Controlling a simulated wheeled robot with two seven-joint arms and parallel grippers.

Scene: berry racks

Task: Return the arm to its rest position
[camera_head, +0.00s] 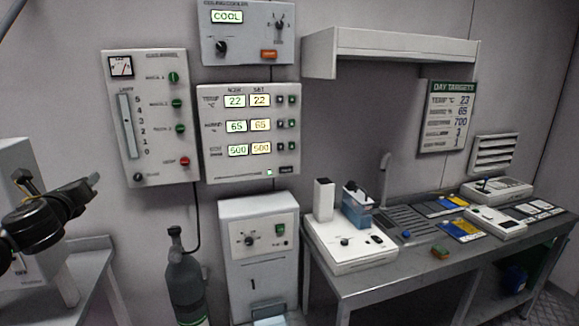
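My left arm comes in from the left edge, dark and jointed. My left gripper (82,190) is raised in front of the wall, near a white box-shaped unit at the left. It is seen from the side and small, so I cannot tell whether its fingers are apart. Nothing clearly shows in it. My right arm and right gripper are not in view.
A grey table (90,262) stands at the left. A dark gas bottle (186,283) and a white cabinet (259,275) stand below wall panels. A metal bench (400,277) at the right carries a white device (350,252), cards and trays. A shelf (400,45) juts out above.

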